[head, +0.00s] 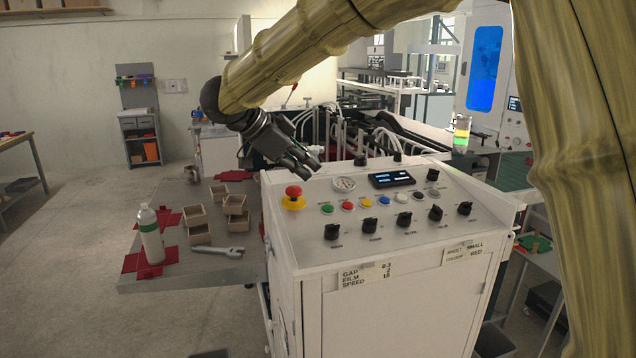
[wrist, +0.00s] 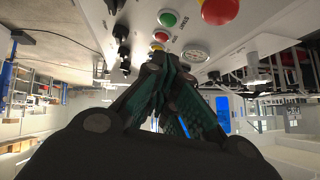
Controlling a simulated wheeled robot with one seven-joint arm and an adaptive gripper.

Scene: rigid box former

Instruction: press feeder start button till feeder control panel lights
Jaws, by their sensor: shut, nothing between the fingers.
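The control panel (head: 300,235) is the sloped top of a white cabinet. A dark display (head: 391,180) on the panel shows lit text. My gripper (head: 311,166) is shut and empty, above the panel's back left edge, apart from the buttons. In the wrist view, the closed fingertips (wrist: 164,68) are near the green button (wrist: 167,18) and a gauge (wrist: 194,53).
A red mushroom button (head: 294,192) on a yellow base stands at the panel's left. Several black knobs (head: 332,232) line the panel. Machinery with hoses lies behind.

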